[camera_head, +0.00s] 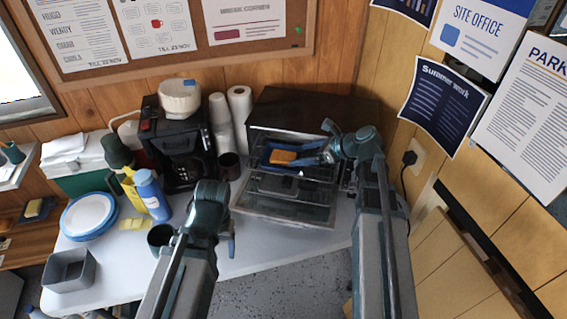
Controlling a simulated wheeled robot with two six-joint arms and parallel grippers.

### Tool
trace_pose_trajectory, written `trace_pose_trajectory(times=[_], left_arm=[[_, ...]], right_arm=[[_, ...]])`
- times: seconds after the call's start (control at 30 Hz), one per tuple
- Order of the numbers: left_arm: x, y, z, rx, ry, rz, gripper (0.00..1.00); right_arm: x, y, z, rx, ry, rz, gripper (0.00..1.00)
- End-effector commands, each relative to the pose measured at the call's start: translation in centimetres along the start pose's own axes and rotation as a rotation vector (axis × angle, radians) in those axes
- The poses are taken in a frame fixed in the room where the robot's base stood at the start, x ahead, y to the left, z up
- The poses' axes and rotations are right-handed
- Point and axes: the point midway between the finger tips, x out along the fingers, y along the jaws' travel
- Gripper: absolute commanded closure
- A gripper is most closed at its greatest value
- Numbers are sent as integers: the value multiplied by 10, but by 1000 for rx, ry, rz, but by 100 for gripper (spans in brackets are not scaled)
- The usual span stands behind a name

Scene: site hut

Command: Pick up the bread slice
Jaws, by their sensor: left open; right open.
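An orange-brown bread slice (283,157) lies on a dark blue tray (267,165) at the mouth of a black toaster oven (300,104). The oven's glass door (285,207) is folded down in front. My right gripper (311,143) is open, just right of the slice. One finger reaches over the tray close to the slice's right edge; I cannot tell whether it touches. My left gripper (229,236) is open and empty over the table's front edge, well away from the slice, with its fingers partly hidden by its own wrist.
A blue bottle (152,194), blue plates (88,215) and a grey bin (69,271) are further left. The wooden wall (490,210) is close on the right.

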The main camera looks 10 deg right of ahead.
Motion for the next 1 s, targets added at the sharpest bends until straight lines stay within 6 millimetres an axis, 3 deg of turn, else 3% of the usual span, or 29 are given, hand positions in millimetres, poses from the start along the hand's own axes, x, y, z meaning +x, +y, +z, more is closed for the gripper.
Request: trace_pose_trajectory(times=[0.37, 0.7, 0.93, 1.0], left_arm=[[6, 1, 0, 0, 0, 0, 32], [30, 3, -2, 0, 0, 0, 32], [28, 3, -2, 0, 0, 0, 32], [28, 3, -2, 0, 0, 0, 32]], right_arm=[[12, 1, 0, -1, 0, 1, 4], [57, 3, 2, 0, 0, 1, 4], [58, 3, 5, 0, 0, 0, 4], [58, 3, 5, 0, 0, 0, 15]])
